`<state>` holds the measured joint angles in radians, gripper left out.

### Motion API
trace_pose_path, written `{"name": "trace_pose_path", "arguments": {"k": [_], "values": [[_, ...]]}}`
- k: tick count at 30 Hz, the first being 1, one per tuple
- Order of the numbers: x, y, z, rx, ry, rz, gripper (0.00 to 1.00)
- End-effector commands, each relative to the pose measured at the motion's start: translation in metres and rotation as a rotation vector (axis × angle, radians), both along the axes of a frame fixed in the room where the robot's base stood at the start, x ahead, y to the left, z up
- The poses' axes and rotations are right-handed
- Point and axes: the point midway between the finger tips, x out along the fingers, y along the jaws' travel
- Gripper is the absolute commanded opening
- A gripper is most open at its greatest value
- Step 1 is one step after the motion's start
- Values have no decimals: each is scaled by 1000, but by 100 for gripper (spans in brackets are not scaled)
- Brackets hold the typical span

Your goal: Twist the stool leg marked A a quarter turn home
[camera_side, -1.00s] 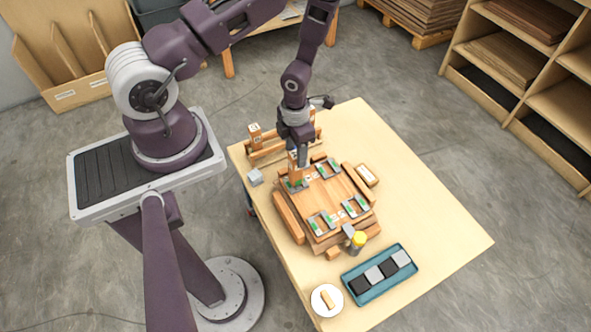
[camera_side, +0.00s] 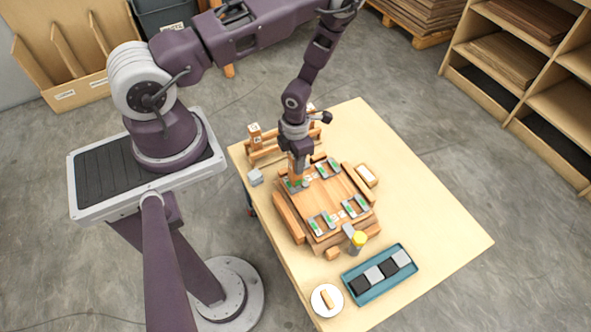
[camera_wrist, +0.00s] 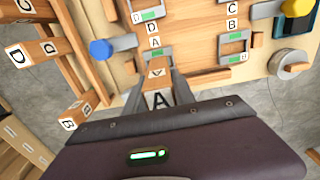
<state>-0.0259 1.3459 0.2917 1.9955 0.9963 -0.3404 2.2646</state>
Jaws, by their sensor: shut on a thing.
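The stool leg marked A (camera_wrist: 158,98) is a light wooden block with a black letter on its end, between the fingers of my gripper (camera_wrist: 157,82) in the wrist view. My gripper (camera_side: 298,172) is shut on it in the side view, over the back-left corner of the wooden stool seat (camera_side: 335,197). The leg stands at the corner plate there; how deep it sits, and its turn angle, cannot be told. The seat lies flat, with grey-and-green plates near its corners. In the wrist view, letters D, A, C and B show on it.
A wooden rack (camera_side: 268,152) with lettered legs stands behind the seat. A yellow-topped clamp (camera_side: 358,239) stands at the seat's front edge. A teal tray (camera_side: 351,287) of dark and grey blocks and a round white dish (camera_side: 318,306) lie in front. The table's right side is clear.

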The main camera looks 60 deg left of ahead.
Motion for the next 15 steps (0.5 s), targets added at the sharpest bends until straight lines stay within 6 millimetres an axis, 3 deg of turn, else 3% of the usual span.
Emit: {"name": "trace_pose_path", "arguments": {"k": [2,6,14,15], "values": [[0,0,0,1,-1,-51,0],[0,0,0,2,1,-315,0],[0,0,0,0,0,-324,0],[0,0,0,1,1,-390,0]]}}
